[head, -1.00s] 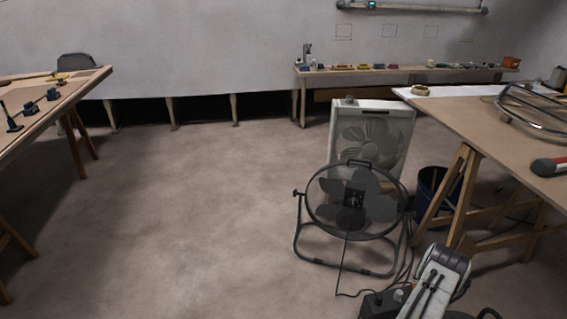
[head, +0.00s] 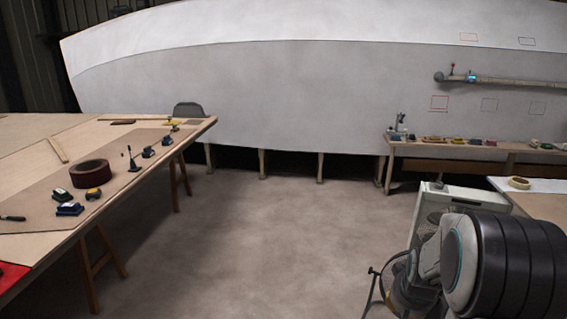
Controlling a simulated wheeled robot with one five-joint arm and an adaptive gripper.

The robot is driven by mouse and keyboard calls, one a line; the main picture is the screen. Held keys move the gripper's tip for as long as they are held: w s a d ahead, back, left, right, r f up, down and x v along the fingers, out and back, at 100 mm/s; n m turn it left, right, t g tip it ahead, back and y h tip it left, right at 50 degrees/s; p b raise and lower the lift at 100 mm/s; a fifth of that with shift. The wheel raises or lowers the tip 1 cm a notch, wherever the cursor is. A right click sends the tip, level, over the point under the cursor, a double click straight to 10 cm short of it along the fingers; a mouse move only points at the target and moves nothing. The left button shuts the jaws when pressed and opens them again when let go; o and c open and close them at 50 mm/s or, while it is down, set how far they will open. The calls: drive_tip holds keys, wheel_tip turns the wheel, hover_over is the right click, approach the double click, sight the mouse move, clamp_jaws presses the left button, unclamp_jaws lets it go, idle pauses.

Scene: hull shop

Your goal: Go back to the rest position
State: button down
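My arm shows large at the lower right of the head view, with a black ribbed section and pale links with a teal ring. I cannot make out my gripper or its fingers, so what it holds, if anything, does not show. No task object is named.
A long workbench (head: 30,165) with a tape roll (head: 90,173) and small tools stands at left. The middle floor (head: 270,240) is clear. A pale hull (head: 250,90) spans the back. A low bench (head: 440,148) and a table (head: 540,203) stand at right.

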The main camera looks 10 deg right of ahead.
drive_tip(key=s+a+r+n+y+p, duration=0.1)
drive_tip(key=s+a+r+n+p, duration=0.1)
drive_tip(key=s+a+r, duration=0.3)
drive_tip(key=s+a+r+n+p, duration=0.1)
drive_tip(key=s+a+r+p, duration=0.15)
drive_tip(key=a+r, duration=0.55)
drive_tip(key=s+a+r+n+p, duration=0.1)
drive_tip(key=s+a+r, duration=0.1)
drive_tip(key=s, duration=0.3)
drive_tip(key=s+a+r+n+y+p, duration=0.1)
drive_tip(key=s+a+r+p, duration=0.1)
drive_tip(key=s, duration=0.4)
drive_tip(key=shift+a+r+n+g, duration=0.3)
drive_tip(key=shift+a+r, duration=0.25)
drive_tip(key=shift+a, duration=0.7)
